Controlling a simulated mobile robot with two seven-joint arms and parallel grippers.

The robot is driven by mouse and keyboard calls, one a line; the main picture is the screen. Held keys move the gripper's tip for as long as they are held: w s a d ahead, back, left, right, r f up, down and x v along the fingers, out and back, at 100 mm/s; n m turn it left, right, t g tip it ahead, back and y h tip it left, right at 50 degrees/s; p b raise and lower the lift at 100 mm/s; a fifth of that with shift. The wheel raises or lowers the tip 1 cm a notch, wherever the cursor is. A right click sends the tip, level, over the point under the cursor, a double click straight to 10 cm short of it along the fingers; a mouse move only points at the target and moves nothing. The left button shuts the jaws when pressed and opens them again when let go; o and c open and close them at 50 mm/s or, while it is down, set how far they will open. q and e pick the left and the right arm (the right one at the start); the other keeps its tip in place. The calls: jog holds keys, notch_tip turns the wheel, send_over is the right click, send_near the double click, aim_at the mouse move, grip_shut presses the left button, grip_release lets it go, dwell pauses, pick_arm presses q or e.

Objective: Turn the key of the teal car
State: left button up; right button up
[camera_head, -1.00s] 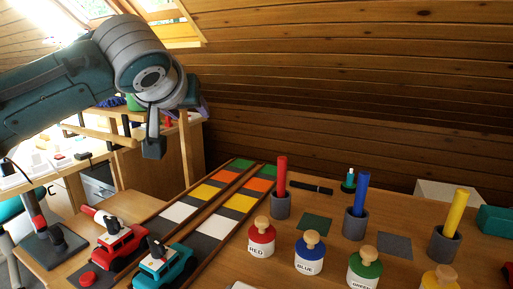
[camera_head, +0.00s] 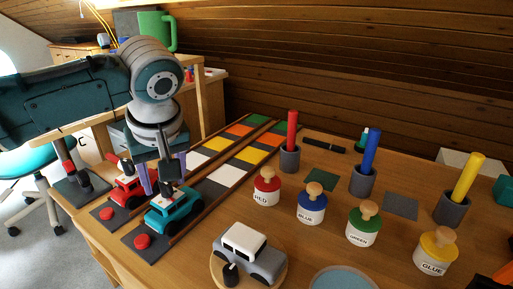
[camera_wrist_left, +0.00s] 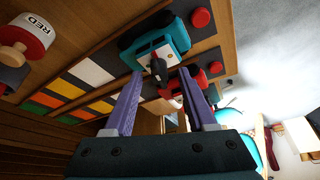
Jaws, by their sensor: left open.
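The teal car (camera_head: 174,212) stands on the near lane of the track, with a white roof panel and a dark key (camera_head: 167,188) on top. The teal car also shows in the left wrist view (camera_wrist_left: 135,42), where its dark key (camera_wrist_left: 159,69) appears between my fingertips. My left gripper (camera_head: 164,188) has purple fingers and points down over the car. It also shows in the left wrist view (camera_wrist_left: 162,72), open, with a gap on both sides of the key. I cannot tell the exact height of the fingertips against the key. My right gripper is out of view.
A red car (camera_head: 125,192) stands close by on the far lane, with its own dark key. Red buttons (camera_head: 142,241) sit at the lane ends. A grey car (camera_head: 250,255) rests on a round board in front. Paint jars (camera_head: 312,207) and colored sticks in cups stand to the right.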

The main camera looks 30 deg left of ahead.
pick_arm(q)
jog(key=shift+w+a+f, duration=0.1)
jog(key=shift+a+f, duration=0.05)
jog(key=shift+f, duration=0.35)
jog(key=shift+c, duration=0.2)
grip_shut()
